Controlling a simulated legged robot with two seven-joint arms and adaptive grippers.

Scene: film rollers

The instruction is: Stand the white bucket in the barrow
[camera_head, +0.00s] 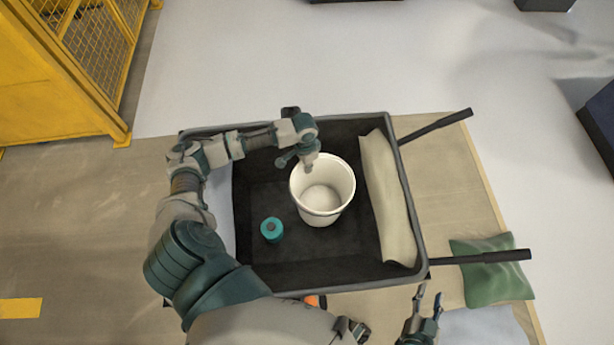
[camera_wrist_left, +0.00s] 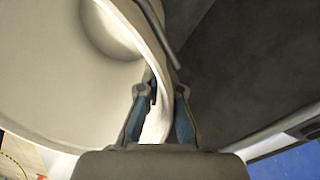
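The white bucket (camera_head: 320,200) is upright inside the black barrow (camera_head: 300,281), right of its middle. I cannot tell whether it rests on the barrow's floor. My left gripper (camera_head: 309,167) is at the bucket's far rim. In the left wrist view, my left gripper's two fingers (camera_wrist_left: 161,92) are on either side of the bucket wall (camera_wrist_left: 157,120), close to it. Whether they press on it is unclear. My right gripper (camera_head: 429,294) has its fingers apart and is empty, outside the barrow at the lower right.
A teal container (camera_head: 271,230) stands in the barrow left of the bucket. A beige roll (camera_head: 387,200) lies along the barrow's right side. Two dark handles (camera_head: 436,126) stick out right. A yellow fence (camera_head: 70,60) stands upper left.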

